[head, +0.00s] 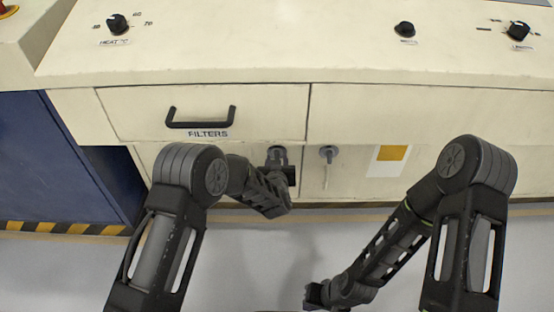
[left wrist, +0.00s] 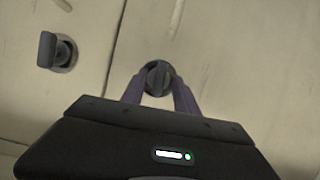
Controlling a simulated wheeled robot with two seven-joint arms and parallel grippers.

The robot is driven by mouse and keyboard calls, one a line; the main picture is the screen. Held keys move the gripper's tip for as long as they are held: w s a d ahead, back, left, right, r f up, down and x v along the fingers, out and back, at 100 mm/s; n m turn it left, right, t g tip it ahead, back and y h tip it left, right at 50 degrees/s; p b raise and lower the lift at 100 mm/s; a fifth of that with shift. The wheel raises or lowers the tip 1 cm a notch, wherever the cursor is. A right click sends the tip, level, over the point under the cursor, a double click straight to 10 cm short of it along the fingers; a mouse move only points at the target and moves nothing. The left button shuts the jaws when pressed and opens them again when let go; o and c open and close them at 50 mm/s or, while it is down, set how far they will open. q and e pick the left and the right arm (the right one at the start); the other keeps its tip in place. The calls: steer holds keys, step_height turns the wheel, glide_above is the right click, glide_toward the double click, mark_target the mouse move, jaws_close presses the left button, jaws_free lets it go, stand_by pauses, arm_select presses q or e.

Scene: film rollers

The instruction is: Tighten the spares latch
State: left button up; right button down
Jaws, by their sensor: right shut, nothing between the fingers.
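Two grey turn latches sit side by side on the cabinet doors below the FILTERS drawer in the head view: a left latch (head: 277,151) and a right latch (head: 328,152). No label reading "spares" is legible. My left gripper (head: 281,165) is at the left latch. In the left wrist view its fingers (left wrist: 159,90) lie on both sides of a round latch knob (left wrist: 158,77) and appear shut on it. The other latch (left wrist: 57,52) shows at the upper left there, with its handle sticking out. My right gripper (head: 312,296) is shut and empty, low above the floor.
The FILTERS drawer (head: 215,133) has a black bar handle (head: 201,118). A yellow and white label (head: 388,161) is right of the latches. Several black knobs are on the top panel. A blue cabinet (head: 50,165) stands left. The grey floor (head: 262,260) between my arms is clear.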

arm_select(q)
steer(key=p+v, duration=0.2)
steer(key=v, duration=0.5)
steer(key=shift+f, duration=0.1)
